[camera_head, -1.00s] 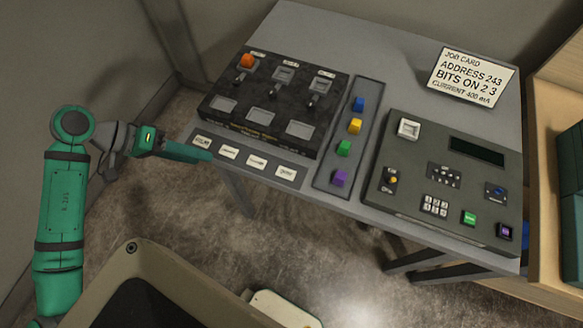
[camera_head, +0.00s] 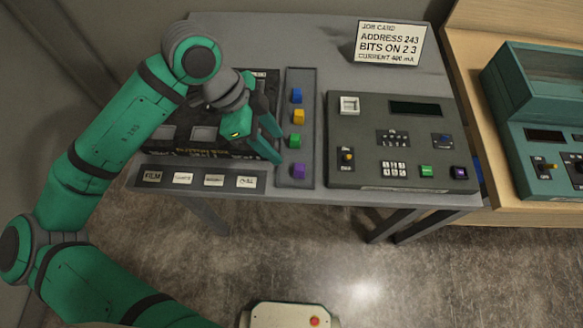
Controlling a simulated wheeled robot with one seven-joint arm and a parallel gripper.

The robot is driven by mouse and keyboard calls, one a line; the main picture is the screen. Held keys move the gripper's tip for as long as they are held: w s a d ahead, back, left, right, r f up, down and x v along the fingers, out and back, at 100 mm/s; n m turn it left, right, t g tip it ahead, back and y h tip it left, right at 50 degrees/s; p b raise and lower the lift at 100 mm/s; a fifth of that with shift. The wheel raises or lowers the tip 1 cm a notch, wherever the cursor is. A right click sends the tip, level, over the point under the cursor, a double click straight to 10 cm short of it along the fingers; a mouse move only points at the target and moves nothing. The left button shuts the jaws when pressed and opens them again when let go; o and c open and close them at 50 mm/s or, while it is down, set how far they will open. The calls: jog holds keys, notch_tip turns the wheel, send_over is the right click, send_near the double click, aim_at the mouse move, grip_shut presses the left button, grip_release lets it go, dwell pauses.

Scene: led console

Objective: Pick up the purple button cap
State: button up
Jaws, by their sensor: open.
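The purple button cap (camera_head: 298,171) sits at the near end of a narrow grey tray (camera_head: 296,186) on the table. Beyond it in the same tray are a green cap (camera_head: 295,140), a yellow cap (camera_head: 299,117) and a blue cap (camera_head: 296,96). My gripper (camera_head: 279,148) is open and empty. Its fingers reach over the right part of the black switch panel, just left of the tray, up and left of the purple cap in the picture. I cannot tell its height above the tray.
The black panel (camera_head: 165,135) is partly hidden behind my arm. A grey console (camera_head: 390,110) with keypad and buttons stands right of the tray. A job card (camera_head: 391,43) lies behind it. A teal device (camera_head: 540,130) stands on a wooden bench (camera_head: 460,75) at the right.

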jog(key=d, duration=0.1)
jog(key=m, duration=0.1)
send_over(298, 167)
jog(key=a, duration=0.2)
notch_tip(298, 167, down, 5)
jog(key=shift+w+r, duration=0.15)
jog(key=shift+a+x, duration=0.15)
jog(key=shift+x, duration=1.2)
jog(key=shift+a+x, duration=0.1)
jog(key=shift+x, duration=1.25)
jog(key=c, duration=1.1)
